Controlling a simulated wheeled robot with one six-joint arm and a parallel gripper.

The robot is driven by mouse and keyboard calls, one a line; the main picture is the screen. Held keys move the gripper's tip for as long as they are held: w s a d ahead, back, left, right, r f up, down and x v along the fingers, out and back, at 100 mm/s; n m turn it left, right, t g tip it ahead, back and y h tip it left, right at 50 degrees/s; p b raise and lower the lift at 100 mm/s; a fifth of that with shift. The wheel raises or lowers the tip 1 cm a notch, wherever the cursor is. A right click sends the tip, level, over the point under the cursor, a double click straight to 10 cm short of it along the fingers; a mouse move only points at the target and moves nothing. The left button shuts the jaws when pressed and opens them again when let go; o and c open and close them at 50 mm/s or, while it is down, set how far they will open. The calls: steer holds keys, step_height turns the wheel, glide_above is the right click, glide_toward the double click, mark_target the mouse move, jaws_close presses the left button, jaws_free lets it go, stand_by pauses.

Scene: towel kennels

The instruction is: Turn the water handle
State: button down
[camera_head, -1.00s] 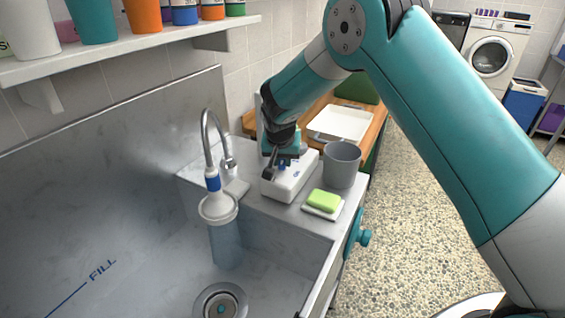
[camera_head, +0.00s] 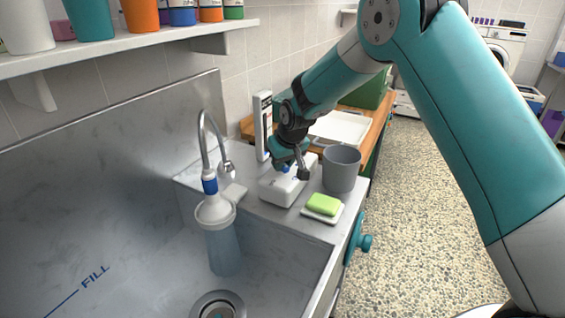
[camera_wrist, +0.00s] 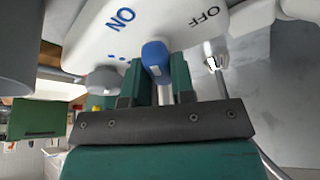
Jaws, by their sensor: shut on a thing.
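The water handle is a small blue lever on a white box (camera_head: 282,188) at the back of the sink ledge. In the wrist view the blue handle (camera_wrist: 156,58) sits between the two teal fingers of my gripper (camera_wrist: 159,78), which is shut on it. The box's face there carries a blue ON label (camera_wrist: 122,19) to the left and an OFF label (camera_wrist: 204,17) to the right, with the handle between them. In the head view my gripper (camera_head: 290,166) is tilted over the box and mostly covers the handle.
A curved faucet (camera_head: 204,135) stands left of the box, above a bottle with a funnel-like top (camera_head: 217,211) in the sink. A grey cup (camera_head: 341,170) and a green soap (camera_head: 323,204) on a white dish are close on the right. A shelf (camera_head: 130,50) overhangs at upper left.

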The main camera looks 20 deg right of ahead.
stand_by(0.4)
steer(key=c, duration=1)
jaws_free()
steer(key=shift+o, duration=0.2)
steer(key=shift+r, duration=0.15)
steer(key=b+v, duration=0.2)
steer(key=v, duration=1.5)
steer(key=shift+r, duration=0.1)
steer(key=s+a+f+n+g+y, duration=0.1)
steer(key=s+a+n+g, duration=0.1)
steer(key=s, duration=1.4)
steer(key=s+a+f+n+g+y, duration=0.1)
steer(key=s+a, duration=0.3)
steer(key=s, duration=1.3)
steer(key=shift+a+f+n+g+y, duration=0.15)
steer(key=shift+f+n+g+y, duration=0.2)
steer(key=shift+n+g+y, duration=0.25)
